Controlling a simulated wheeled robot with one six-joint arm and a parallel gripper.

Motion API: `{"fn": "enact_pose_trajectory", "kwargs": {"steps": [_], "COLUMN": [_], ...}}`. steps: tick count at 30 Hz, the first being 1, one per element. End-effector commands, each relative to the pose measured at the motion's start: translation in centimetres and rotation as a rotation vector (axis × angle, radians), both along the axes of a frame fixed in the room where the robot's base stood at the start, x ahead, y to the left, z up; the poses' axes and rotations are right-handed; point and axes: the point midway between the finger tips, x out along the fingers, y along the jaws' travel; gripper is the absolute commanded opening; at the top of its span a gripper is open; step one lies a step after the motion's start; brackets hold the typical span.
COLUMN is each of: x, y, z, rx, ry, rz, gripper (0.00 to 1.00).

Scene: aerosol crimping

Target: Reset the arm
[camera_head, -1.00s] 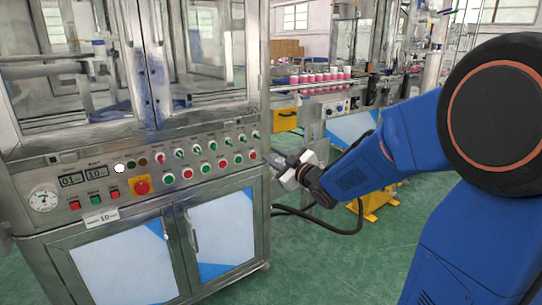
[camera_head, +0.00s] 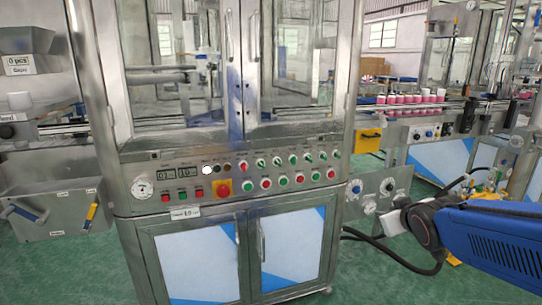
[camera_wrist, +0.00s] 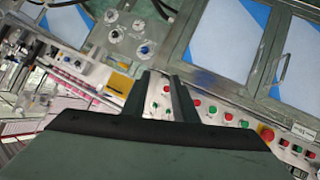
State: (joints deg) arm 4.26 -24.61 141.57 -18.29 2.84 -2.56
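My arm reaches in from the right edge in the head view, its blue link lying low. My gripper (camera_head: 388,222) points left, in front of or beside the right side of the steel crimping machine (camera_head: 190,212); it appears clear of it, though its fingertips are hard to make out there. In the wrist view, the two dark fingers of my gripper (camera_wrist: 161,76) stand a little apart with nothing between them. Beyond them the machine's button panel (camera_wrist: 226,117) appears tilted.
The machine's panel carries a red emergency button on yellow (camera_head: 222,188) and a round gauge (camera_head: 143,187). A conveyor with red-and-white cans (camera_head: 410,99) stands at the back right. Black cables (camera_head: 400,262) hang near my gripper.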

Motion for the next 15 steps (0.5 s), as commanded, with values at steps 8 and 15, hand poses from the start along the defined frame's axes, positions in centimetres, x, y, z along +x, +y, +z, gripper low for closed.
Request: {"fn": "enact_pose_trajectory", "kwargs": {"steps": [8, 15], "x": [-12.0, -21.6], "y": [0.8, 2.9], "z": [-3.6, -6.3], "rx": [0.137, 0.242], "ry": [0.293, 0.523], "rz": [-0.135, -0.182], "gripper": [0.26, 0.26]}}
